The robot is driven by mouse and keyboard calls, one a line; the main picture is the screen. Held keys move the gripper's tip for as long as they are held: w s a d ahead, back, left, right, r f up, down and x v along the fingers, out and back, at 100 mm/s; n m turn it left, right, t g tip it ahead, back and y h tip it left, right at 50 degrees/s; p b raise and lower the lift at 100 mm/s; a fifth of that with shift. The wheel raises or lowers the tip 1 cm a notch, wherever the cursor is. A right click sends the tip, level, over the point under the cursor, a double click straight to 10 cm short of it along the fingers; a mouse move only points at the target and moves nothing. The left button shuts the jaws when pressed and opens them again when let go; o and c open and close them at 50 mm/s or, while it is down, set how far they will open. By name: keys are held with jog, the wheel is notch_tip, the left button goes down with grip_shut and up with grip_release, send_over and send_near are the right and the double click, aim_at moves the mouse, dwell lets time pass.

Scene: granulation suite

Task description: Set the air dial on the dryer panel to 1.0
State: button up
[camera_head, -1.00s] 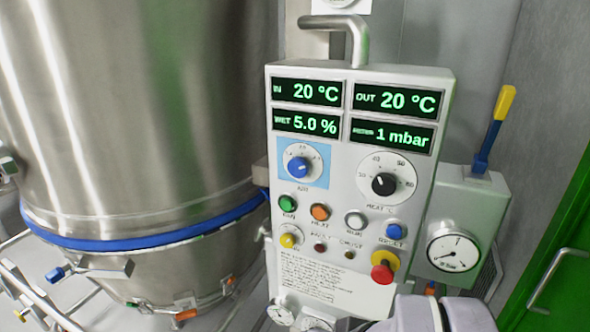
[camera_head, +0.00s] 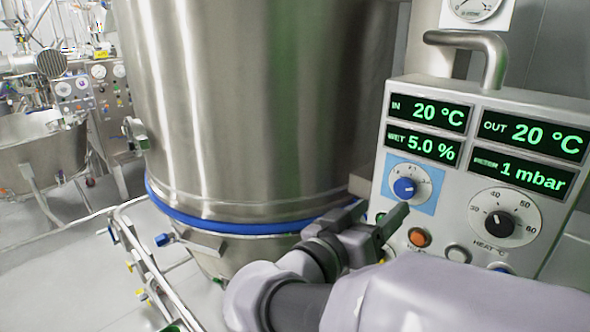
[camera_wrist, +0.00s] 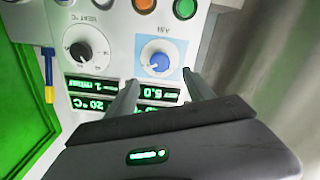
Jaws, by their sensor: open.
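The air dial (camera_head: 404,188) is a blue knob on a white round scale with a light-blue square behind it, on the left of the dryer panel (camera_head: 379,215). In the wrist view, upside down, the air dial (camera_wrist: 159,61) lies beyond the fingertips, between them in the picture and apart from them. My gripper (camera_wrist: 160,88) is open and empty. In the head view my gripper (camera_head: 380,222) is in front of the panel, just below and left of the dial. The knob's exact setting is too small to read.
A black heat dial (camera_head: 499,224) sits right of the air dial. An orange button (camera_head: 419,238) and a grey button (camera_head: 458,254) lie below. A large steel vessel (camera_head: 250,110) with a blue band stands left of the panel.

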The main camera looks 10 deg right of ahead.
aim_at(403, 189)
jog(key=x, duration=0.9)
jog(key=shift+w+d, duration=0.2)
jog(key=shift+c, duration=0.2)
grip_shut()
jog(key=shift+b, duration=0.35)
